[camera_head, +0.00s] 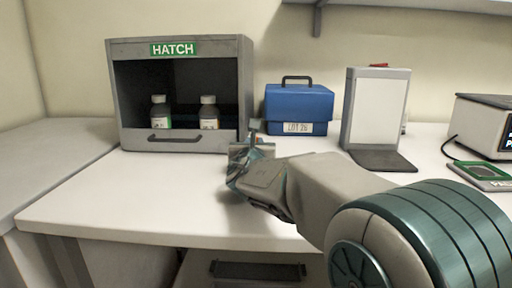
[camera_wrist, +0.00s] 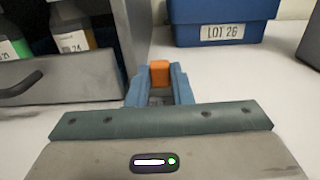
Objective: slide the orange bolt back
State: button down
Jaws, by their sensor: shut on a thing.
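The orange bolt (camera_wrist: 159,73) shows in the wrist view as a small orange block between the blue fingertips of my gripper (camera_wrist: 159,88). My gripper is shut on it. In the head view my gripper (camera_head: 252,142) is at the right front edge of the grey hatch box (camera_head: 180,48), and I cannot make out the bolt there. The hatch box's front is open above a low grey panel (camera_head: 215,144) with a dark handle. Two labelled bottles (camera_head: 160,112) stand inside. How the bolt sits in its mount is hidden by my fingers.
A blue case (camera_head: 300,104) labelled LOT 26 stands just behind and right of my gripper. A grey upright panel on a dark base (camera_head: 376,110) and a device (camera_head: 482,125) stand farther right. The white counter (camera_head: 130,205) in front of the hatch is clear.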

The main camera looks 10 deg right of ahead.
jog(key=shift+d, duration=0.2)
jog(key=c, duration=1.3)
grip_release()
jog(key=shift+d, duration=0.1)
jog(key=shift+s, duration=0.1)
jog(key=shift+s+a, duration=0.2)
jog(key=p+v, duration=0.2)
jog(key=v, duration=1.1)
jog(key=shift+s, duration=0.15)
